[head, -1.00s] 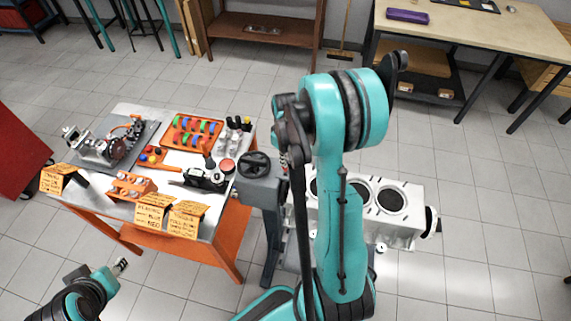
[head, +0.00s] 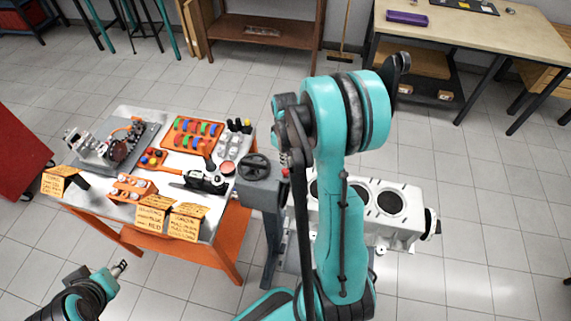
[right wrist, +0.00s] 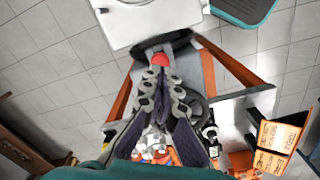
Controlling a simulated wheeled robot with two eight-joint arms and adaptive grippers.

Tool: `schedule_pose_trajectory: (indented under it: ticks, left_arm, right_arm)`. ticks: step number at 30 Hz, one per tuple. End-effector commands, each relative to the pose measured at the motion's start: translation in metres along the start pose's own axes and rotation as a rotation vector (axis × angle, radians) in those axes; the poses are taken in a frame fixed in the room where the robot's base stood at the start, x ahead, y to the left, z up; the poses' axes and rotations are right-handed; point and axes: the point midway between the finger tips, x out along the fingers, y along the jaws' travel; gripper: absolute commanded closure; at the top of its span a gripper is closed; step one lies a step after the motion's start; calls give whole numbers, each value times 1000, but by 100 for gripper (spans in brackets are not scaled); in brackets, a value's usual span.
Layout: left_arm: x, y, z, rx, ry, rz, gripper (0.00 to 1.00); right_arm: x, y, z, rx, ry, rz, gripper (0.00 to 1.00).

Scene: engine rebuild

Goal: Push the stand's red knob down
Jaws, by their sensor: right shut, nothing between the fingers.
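The engine stand (head: 262,194) is a grey post and head with a black handwheel (head: 254,167), beside the white engine block (head: 415,213). Its red knob (head: 285,172) shows as a small spot at the stand's right edge, partly hidden by my right arm. In the right wrist view the red knob (right wrist: 160,59) is just beyond the fingertips of my right gripper (right wrist: 160,76). The fingers are shut and empty, very close to the knob; I cannot tell whether they touch. My left gripper (head: 120,266) is at the lower left, away from the stand; its jaw opening is unclear.
An orange table (head: 222,228) left of the stand holds trays, engine parts, a black tool and yellow sign cards (head: 153,213). A wooden bench (head: 480,32) stands at the back right. The floor at right is clear.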

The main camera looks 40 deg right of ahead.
Motion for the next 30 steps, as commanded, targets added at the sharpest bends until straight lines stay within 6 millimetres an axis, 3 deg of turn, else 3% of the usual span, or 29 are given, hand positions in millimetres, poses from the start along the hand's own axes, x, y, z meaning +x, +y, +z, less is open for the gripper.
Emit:
schedule_pose_trajectory:
  ticks: [19,30]
  left_arm:
    - [-28,0,-20,0,0,0,60]
    - [-28,0,-20,0,0,0,60]
  right_arm:
    - [-50,0,0,0,0,0,100]
    - [-52,0,0,0,0,0,100]
